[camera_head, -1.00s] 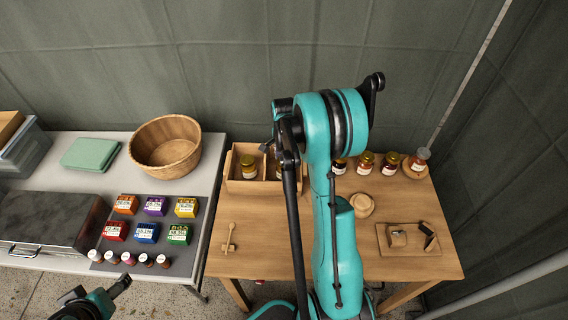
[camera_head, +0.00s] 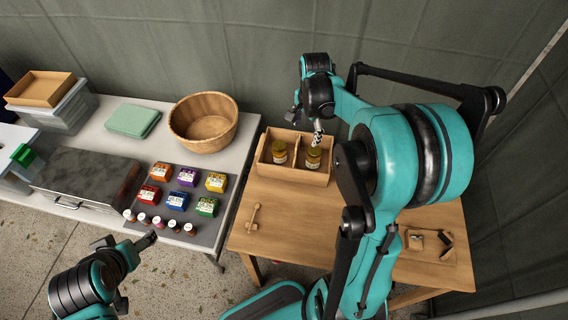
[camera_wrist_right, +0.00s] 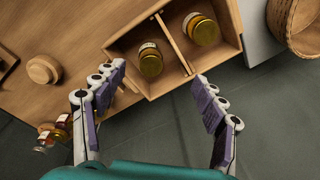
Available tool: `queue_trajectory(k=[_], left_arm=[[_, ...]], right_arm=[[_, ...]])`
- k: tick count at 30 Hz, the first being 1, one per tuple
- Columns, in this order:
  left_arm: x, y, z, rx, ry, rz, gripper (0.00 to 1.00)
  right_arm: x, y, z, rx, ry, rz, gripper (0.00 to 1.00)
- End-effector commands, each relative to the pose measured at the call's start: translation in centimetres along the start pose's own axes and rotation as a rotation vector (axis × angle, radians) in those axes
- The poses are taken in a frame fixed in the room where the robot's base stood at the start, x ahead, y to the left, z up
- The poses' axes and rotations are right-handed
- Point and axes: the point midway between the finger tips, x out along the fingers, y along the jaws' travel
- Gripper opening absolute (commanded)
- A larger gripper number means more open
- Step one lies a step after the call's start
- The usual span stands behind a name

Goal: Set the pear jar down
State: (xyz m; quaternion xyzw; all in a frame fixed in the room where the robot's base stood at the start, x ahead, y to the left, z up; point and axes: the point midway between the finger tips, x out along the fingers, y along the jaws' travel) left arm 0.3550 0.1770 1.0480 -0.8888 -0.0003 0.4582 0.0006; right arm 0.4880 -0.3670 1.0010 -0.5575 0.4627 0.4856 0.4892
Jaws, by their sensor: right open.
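A two-compartment wooden box (camera_head: 293,178) stands at the back left of the wooden table. One gold-lidded jar (camera_head: 280,155) stands in its left compartment, another jar (camera_head: 312,159) in its right. I cannot read which is the pear jar. My right gripper (camera_head: 317,137) is above the right-compartment jar. In the right wrist view, my right gripper (camera_wrist_right: 160,97) is open and empty, its fingers apart. The right-compartment jar (camera_wrist_right: 150,62) lies beyond the fingertips, clear of them. The other jar (camera_wrist_right: 202,30) is past the divider. My left gripper (camera_head: 147,240) is low at left, its jaws unclear.
A wicker basket (camera_head: 203,121) stands on the grey table left of the box. Several jars (camera_wrist_right: 58,133) and a round wooden piece (camera_wrist_right: 44,69) are on the wooden table in the wrist view. My right arm hides much of the table in the head view.

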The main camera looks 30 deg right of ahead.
Motion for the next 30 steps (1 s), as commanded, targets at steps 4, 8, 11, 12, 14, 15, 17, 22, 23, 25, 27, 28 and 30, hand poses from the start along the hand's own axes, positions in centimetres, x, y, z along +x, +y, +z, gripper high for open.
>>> queue_trajectory(k=[4, 8, 11, 12, 14, 15, 17, 22, 23, 25, 27, 28, 30], left_arm=[[0.0, 0.0, 0.0, 0.0, 0.0, 0.0, 0.74], [0.0, 0.0, 0.0, 0.0, 0.0, 0.0, 0.74], [0.0, 0.0, 0.0, 0.0, 0.0, 0.0, 0.74], [0.0, 0.0, 0.0, 0.0, 0.0, 0.0, 0.74], [0.0, 0.0, 0.0, 0.0, 0.0, 0.0, 0.74], [0.0, 0.0, 0.0, 0.0, 0.0, 0.0, 0.74], [0.0, 0.0, 0.0, 0.0, 0.0, 0.0, 0.74], [0.0, 0.0, 0.0, 0.0, 0.0, 0.0, 0.74], [0.0, 0.0, 0.0, 0.0, 0.0, 0.0, 0.74], [0.0, 0.0, 0.0, 0.0, 0.0, 0.0, 0.74], [0.0, 0.0, 0.0, 0.0, 0.0, 0.0, 0.74], [0.0, 0.0, 0.0, 0.0, 0.0, 0.0, 0.74], [0.0, 0.0, 0.0, 0.0, 0.0, 0.0, 0.74]], right_arm=[[-4.0, 1.9, 6.1, -0.358, 0.056, -0.111, 0.71], [-6.2, 4.2, 10.7, -0.674, 0.126, -0.206, 0.71], [-7.1, 6.3, 13.9, -0.909, 0.192, -0.275, 0.71], [-7.2, 7.1, 15.0, -0.996, 0.219, -0.299, 0.71], [-7.3, 8.2, 16.4, -1.115, 0.259, -0.332, 0.71], [-7.2, 8.9, 17.2, -1.184, 0.285, -0.351, 0.71], [-7.2, 9.7, 18.1, -1.273, 0.319, -0.375, 0.71], [-6.8, 10.9, 19.5, -1.413, 0.38, -0.411, 0.71], [-6.8, 10.9, 19.6, -1.422, 0.385, -0.414, 0.71], [-6.8, 11.0, 19.7, -1.434, 0.39, -0.416, 0.71], [-6.8, 11.0, 19.7, -1.435, 0.391, -0.417, 0.71], [-6.8, 11.0, 19.7, -1.434, 0.391, -0.416, 0.71], [-6.8, 11.0, 19.7, -1.433, 0.39, -0.416, 0.71]])
